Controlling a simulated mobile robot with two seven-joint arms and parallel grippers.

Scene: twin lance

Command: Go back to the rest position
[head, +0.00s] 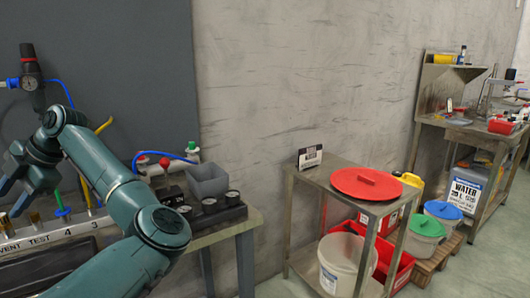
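One teal arm of mine rises from the bottom left with its elbow out to the right, and I take it for my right arm. Its gripper (12,200) hangs at the left edge, over the left workbench (225,234). Its two fingers are apart and I see nothing between them. My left gripper is not in view.
A metal table (335,180) carries a red lid (366,183); a white bucket (340,262) stands below. Floor is free at bottom right.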

